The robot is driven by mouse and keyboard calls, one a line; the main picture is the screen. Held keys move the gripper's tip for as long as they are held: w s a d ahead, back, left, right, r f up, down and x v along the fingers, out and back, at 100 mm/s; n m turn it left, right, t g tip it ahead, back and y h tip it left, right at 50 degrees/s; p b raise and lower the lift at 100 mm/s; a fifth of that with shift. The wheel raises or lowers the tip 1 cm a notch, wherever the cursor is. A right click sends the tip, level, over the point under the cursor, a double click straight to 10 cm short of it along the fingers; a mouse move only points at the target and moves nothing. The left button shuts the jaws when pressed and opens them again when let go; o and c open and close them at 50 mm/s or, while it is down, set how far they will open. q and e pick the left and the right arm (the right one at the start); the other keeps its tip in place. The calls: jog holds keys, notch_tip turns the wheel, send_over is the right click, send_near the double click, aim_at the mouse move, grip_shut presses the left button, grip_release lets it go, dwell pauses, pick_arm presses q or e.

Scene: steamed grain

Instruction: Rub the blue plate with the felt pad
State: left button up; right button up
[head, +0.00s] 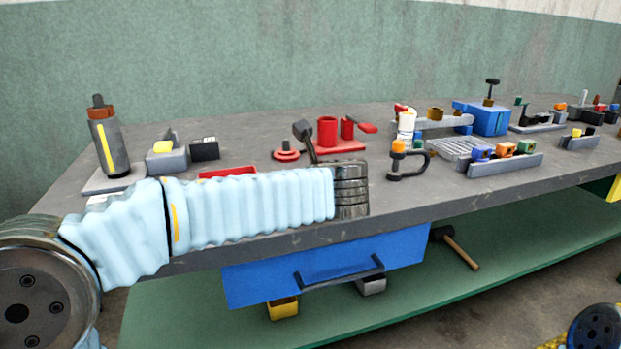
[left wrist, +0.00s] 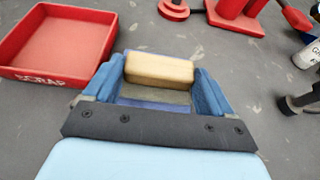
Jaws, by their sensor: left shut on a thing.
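In the left wrist view my left gripper (left wrist: 160,80) has blue fingers on either side of a tan block with a greyish near face, which looks like the felt pad (left wrist: 160,69). The gripper is shut on it. A thin blue strip shows below the pad between the fingers; I cannot tell whether it is the blue plate or part of the gripper. In the head view my left arm reaches in from the left over the bench's front edge, and its fingers and the pad are hidden. My right gripper is not in view.
A red scrap tray (left wrist: 62,45) lies left of the gripper. A red stand (head: 327,132) and a red knobbed disc (head: 286,152) stand behind the arm. A black clamp (head: 406,163) is to its right. A blue drawer (head: 330,268) hangs below the grey benchtop (head: 450,192).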

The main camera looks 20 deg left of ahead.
pick_arm(q)
jog(key=shift+s+a+f, duration=0.15)
jog(key=shift+s+a, duration=0.2)
jog(key=shift+a, duration=0.25)
jog(key=shift+s+a+f, duration=0.15)
jog(key=shift+s+a, duration=0.2)
jog(key=shift+a, duration=0.25)
jog(key=shift+s+a+f, duration=0.1)
jog(key=shift+s+a, duration=0.05)
jog(key=shift+a, duration=0.35)
jog(key=shift+r+p, duration=0.25)
jog(key=shift+p, duration=0.05)
jog(key=shift+w+d+r+p, duration=0.25)
jog(key=shift+w+d+p, duration=0.25)
jog(key=shift+d+p, duration=0.3)
jog(key=shift+w+d, duration=0.2)
jog(key=shift+d, duration=0.05)
jog(key=shift+w+d+f, duration=0.1)
jog(key=shift+w+d, duration=0.3)
jog(key=shift+d, duration=0.3)
jog(key=shift+w+d, duration=0.45)
jog(key=shift+d, duration=0.3)
jog(key=shift+w+d+f, duration=0.1)
jog(key=shift+w+d, duration=0.3)
jog(key=shift+d, duration=0.3)
jog(key=shift+r, duration=3.1)
